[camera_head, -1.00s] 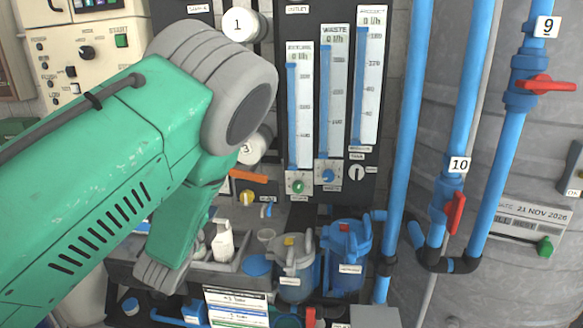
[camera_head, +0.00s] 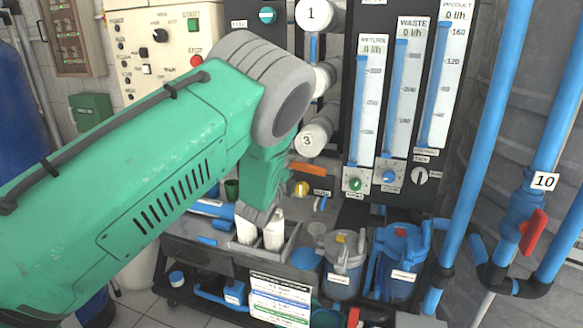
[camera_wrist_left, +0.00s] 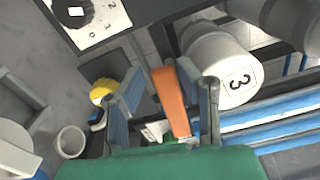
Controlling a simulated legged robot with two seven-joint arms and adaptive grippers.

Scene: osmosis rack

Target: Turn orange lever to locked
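The orange lever (camera_head: 312,170) sits on the dark rack panel, below the white cap marked 3, and lies nearly level in the head view. In the left wrist view the orange lever (camera_wrist_left: 172,98) runs between the two fingers of my left gripper (camera_wrist_left: 162,78). The fingers are apart, with a visible gap on each side of the lever; I cannot tell whether either touches it. In the head view my green left arm (camera_head: 262,175) ends just left of the lever, and its fingers are mostly hidden. My right gripper is not in view.
A yellow knob (camera_head: 301,188) sits just below the lever. White caps, one marked 3 (camera_head: 311,140), stick out above it. White bottles (camera_head: 273,230) stand in a tray under the arm. Flow meters (camera_head: 403,95) and blue pipes (camera_head: 487,125) are to the right.

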